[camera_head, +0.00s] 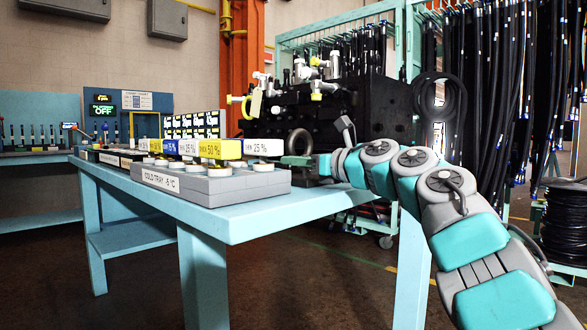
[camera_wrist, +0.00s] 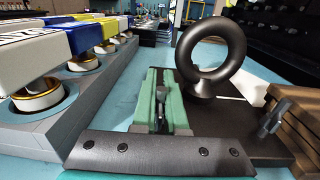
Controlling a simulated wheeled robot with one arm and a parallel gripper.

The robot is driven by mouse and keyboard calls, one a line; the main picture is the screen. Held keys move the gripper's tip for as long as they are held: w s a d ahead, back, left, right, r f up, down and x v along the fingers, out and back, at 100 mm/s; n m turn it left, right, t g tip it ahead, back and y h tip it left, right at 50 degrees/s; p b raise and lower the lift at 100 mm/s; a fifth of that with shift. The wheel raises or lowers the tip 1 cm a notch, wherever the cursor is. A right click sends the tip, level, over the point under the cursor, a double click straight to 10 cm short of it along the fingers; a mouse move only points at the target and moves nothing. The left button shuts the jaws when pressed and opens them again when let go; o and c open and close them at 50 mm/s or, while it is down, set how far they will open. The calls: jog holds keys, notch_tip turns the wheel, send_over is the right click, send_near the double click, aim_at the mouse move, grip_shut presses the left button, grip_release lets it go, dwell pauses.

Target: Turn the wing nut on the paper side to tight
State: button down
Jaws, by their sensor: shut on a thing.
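In the wrist view, my gripper (camera_wrist: 162,108) shows as two green jaws standing close together above a black padded bar. They are shut on a small dark grey upright part that looks like a wing nut (camera_wrist: 161,96), seen nearly edge-on. A similar grey wing nut (camera_wrist: 274,118) stands apart at the right, beside a brown layered block (camera_wrist: 300,125). A white sheet like paper (camera_wrist: 240,84) lies behind, near a large dark ring (camera_wrist: 184,55) on a short foot. In the head view my gripper (camera_head: 307,161) is at the table's right end; the jaws' hold is too small to see.
A grey cold tray (camera_head: 215,187) with white round seats and coloured percentage blocks (camera_head: 220,149) is close on the left. The blue table (camera_head: 250,222) has a bare front edge. A black machine block (camera_head: 375,110) stands behind. Hoses (camera_head: 490,90) hang at the right.

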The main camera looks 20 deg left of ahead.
jog(key=shift+r+t, duration=0.1)
jog(key=shift+t, duration=0.2)
dwell(0.4)
jog(key=c, duration=1)
grip_release()
jog(key=shift+o, duration=0.2)
jog(key=shift+d, duration=0.1)
jog(key=shift+s+d+f+m+b, duration=0.1)
jog(key=shift+d+f+m+b, duration=0.15)
jog(key=shift+d+b, duration=0.3)
jog(key=b+v, duration=0.2)
jog(key=v, duration=0.3)
jog(key=shift+s+d+r, duration=0.15)
jog(key=shift+s+d, duration=0.05)
jog(key=shift+d, duration=0.15)
jog(key=shift+s+d, duration=0.25)
jog(key=shift+d, duration=0.05)
jog(key=shift+r, duration=0.1)
